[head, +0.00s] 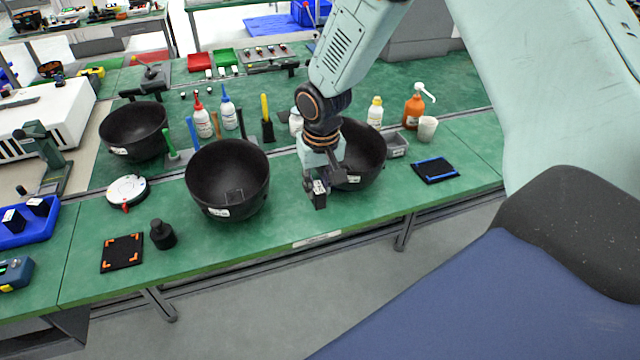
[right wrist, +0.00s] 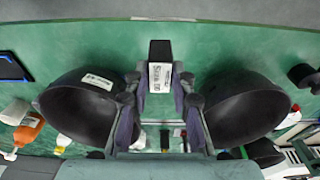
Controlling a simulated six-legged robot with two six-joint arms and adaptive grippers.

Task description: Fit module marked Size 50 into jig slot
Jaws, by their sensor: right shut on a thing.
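My right gripper (head: 322,178) is shut on a small black module (head: 320,200) with a white label, held in front of the right-hand black bowl. In the right wrist view the module (right wrist: 160,50) sits between the fingertips of my right gripper (right wrist: 160,83); its label print is too small to read surely. A black square plate with orange corner marks (head: 122,253) lies at the front left of the green bench. A black plate with blue edges (head: 435,169) lies at the right. I cannot tell which plate has the jig slot. My left gripper is out of view.
Large black bowls (head: 228,178) stand along the bench, one close behind my right gripper. A black knobbed weight (head: 162,235) stands beside the orange-cornered plate. A blue tray (head: 30,235) with black blocks is at far left. Bottles (head: 414,110) stand behind. The bench front between is clear.

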